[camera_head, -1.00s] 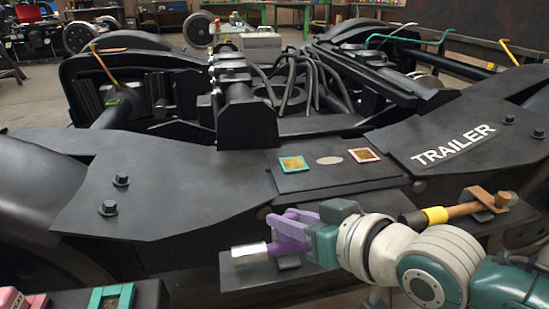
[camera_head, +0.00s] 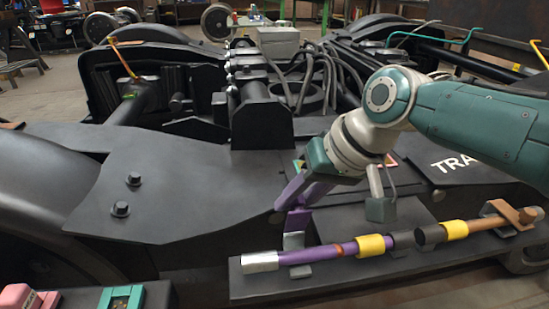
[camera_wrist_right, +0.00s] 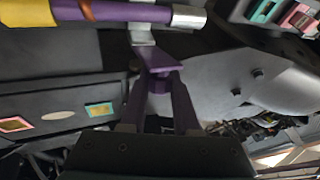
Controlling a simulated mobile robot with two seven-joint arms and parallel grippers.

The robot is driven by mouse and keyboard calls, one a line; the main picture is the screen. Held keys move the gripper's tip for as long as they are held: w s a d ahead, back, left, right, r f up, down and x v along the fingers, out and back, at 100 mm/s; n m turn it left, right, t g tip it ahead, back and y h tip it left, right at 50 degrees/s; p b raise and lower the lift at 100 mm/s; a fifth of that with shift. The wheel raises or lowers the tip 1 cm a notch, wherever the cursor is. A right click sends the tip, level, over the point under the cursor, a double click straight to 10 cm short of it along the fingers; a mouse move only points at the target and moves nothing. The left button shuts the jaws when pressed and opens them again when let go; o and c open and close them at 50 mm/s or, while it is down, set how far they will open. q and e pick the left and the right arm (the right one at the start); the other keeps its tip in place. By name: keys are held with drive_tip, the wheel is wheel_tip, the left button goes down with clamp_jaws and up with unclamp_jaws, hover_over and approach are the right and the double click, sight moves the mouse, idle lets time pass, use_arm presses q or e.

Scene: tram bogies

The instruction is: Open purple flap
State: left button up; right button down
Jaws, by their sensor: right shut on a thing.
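The purple flap (camera_head: 298,220) is a small purple plate at the top of a pale metal bracket (camera_head: 294,241), standing above a purple rod (camera_head: 300,257) with a silver end cap (camera_head: 260,262). My right gripper (camera_head: 306,204) has purple fingers and is shut on the flap from above. In the right wrist view the flap (camera_wrist_right: 163,68) sits between the fingertips of the gripper (camera_wrist_right: 163,88), with the bracket (camera_wrist_right: 141,35) leading to the rod (camera_wrist_right: 130,11). The fingers and flap share a colour, so their exact border is hard to see. My left gripper is not in view.
The rod carries yellow bands (camera_head: 374,245) and lies on a dark shelf (camera_head: 400,265). Pink (camera_head: 20,298) and teal (camera_head: 120,297) blocks are at lower left. The black bogie frame (camera_head: 190,185) lies behind.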

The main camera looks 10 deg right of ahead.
idle(0.5)
drive_tip(key=c, duration=0.6)
unclamp_jaws()
drive_tip(key=shift+c, duration=0.2)
drive_tip(key=p+v, duration=0.7)
drive_tip(key=v, duration=0.2)
drive_tip(key=shift+d+r, duration=0.15)
drive_tip(key=shift+r, duration=0.25)
